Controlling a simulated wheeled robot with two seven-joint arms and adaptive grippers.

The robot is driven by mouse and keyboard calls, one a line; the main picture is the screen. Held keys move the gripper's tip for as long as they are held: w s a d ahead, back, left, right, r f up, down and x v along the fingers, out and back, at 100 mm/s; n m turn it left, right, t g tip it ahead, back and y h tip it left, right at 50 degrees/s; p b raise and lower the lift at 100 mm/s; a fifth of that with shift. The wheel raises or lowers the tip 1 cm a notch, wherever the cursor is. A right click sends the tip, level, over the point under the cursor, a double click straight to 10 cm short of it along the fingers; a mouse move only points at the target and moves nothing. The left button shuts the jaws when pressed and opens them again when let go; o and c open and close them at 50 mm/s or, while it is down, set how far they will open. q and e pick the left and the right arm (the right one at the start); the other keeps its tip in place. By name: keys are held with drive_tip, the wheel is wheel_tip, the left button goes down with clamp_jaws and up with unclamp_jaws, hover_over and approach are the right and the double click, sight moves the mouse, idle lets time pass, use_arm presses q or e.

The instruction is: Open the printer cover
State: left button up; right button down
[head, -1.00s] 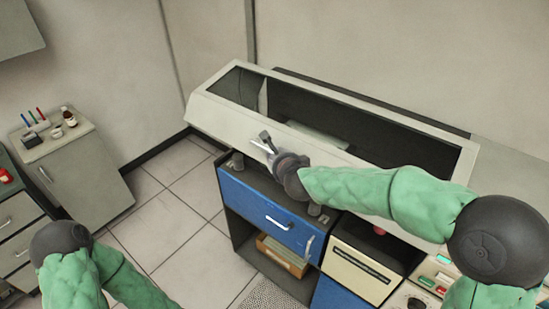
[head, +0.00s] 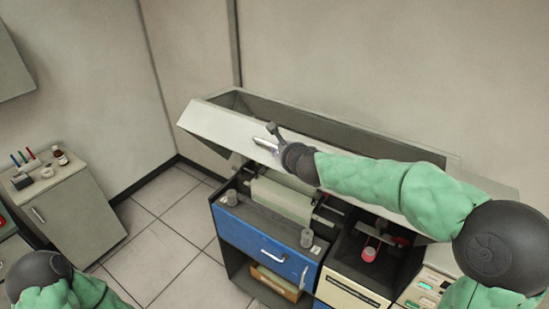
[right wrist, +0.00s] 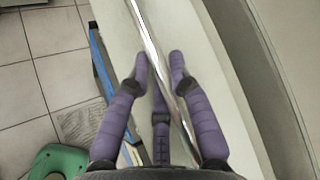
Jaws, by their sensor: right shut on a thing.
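The printer cover (head: 222,124) is a long off-white lid, raised and tilted up in the head view, with the printer's inside showing below its front edge. My right gripper (head: 272,138) is shut on the cover's shiny metal handle (head: 264,146), near the left part of the cover. In the right wrist view, the purple fingers (right wrist: 160,60) close around the long handle bar (right wrist: 150,38). White paper (head: 282,199) shows inside the printer under the cover. My right forearm hides part of the cover. My left arm shows at the lower left, but its gripper is out of view.
Below is a blue drawer (head: 262,242) with a metal handle. A red-topped part (head: 369,254) sits in a dark bay to the right, by a control panel (head: 428,290) with buttons. A cabinet (head: 75,222) with bottles and pens stands left. Tiled floor between is clear.

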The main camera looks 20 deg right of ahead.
drive_tip(key=shift+w+d+r+p, duration=0.15)
drive_tip(key=shift+d+r+p, duration=0.05)
drive_tip(key=shift+r, duration=0.3)
drive_tip(key=shift+w+d+r+p, duration=0.15)
drive_tip(key=shift+d+r, duration=0.05)
drive_tip(key=shift+r, duration=0.25)
drive_tip(key=c, duration=1.1)
unclamp_jaws()
drive_tip(key=shift+s+a, duration=0.1)
drive_tip(key=v, duration=1.2)
